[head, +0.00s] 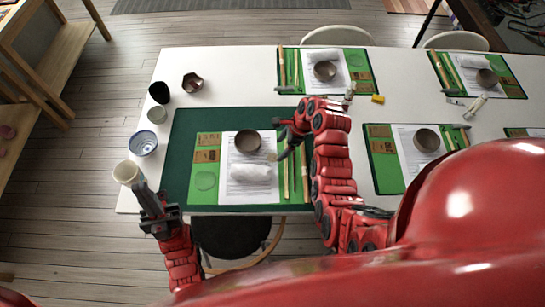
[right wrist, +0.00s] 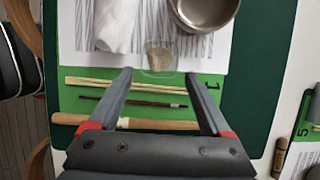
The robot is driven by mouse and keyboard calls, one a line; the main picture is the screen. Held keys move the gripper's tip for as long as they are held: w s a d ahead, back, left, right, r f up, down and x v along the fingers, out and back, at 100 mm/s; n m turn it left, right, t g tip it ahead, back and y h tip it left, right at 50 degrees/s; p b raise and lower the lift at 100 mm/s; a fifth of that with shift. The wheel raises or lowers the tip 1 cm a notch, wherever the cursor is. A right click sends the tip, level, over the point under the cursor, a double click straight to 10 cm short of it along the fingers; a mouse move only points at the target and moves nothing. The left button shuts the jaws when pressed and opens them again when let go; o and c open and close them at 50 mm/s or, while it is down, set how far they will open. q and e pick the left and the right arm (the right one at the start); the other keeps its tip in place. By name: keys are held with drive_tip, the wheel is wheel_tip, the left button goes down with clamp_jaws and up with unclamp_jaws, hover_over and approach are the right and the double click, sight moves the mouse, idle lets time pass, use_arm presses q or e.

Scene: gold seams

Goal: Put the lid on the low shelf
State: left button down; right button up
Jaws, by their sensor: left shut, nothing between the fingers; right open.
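No thing is clearly recognisable as the lid. A small clear round piece (right wrist: 158,56) with gold-brown powder under or in it lies at the paper's edge in the right wrist view; I cannot tell if it is a dish or a lid. My right gripper (right wrist: 160,76) is open, its fingertips on either side of that piece; in the head view the gripper (head: 290,144) is over the near work mat. My left gripper (head: 152,204) is shut and empty at the table's left front corner, close to a cream cup (head: 127,172). A wooden shelf unit (head: 68,55) with a low board stands at the left.
A grey bowl (head: 248,141) and a white wrapped roll (head: 251,173) sit on the near mat. A blue bowl (head: 143,143), dark cup (head: 159,92) and brown faceted bowl (head: 192,83) line the table's left side. A chair (head: 228,236) stands at the front edge.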

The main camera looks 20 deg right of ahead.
sight(272, 157)
drive_tip(key=shift+a+f+p, duration=0.15)
drive_tip(key=shift+p, duration=0.15)
drive_tip(key=p+x, duration=0.1)
drive_tip(key=x, duration=0.2)
drive_tip(key=shift+p, duration=0.3)
drive_tip(key=shift+x, duration=0.85)
drive_tip(key=c, duration=1.1)
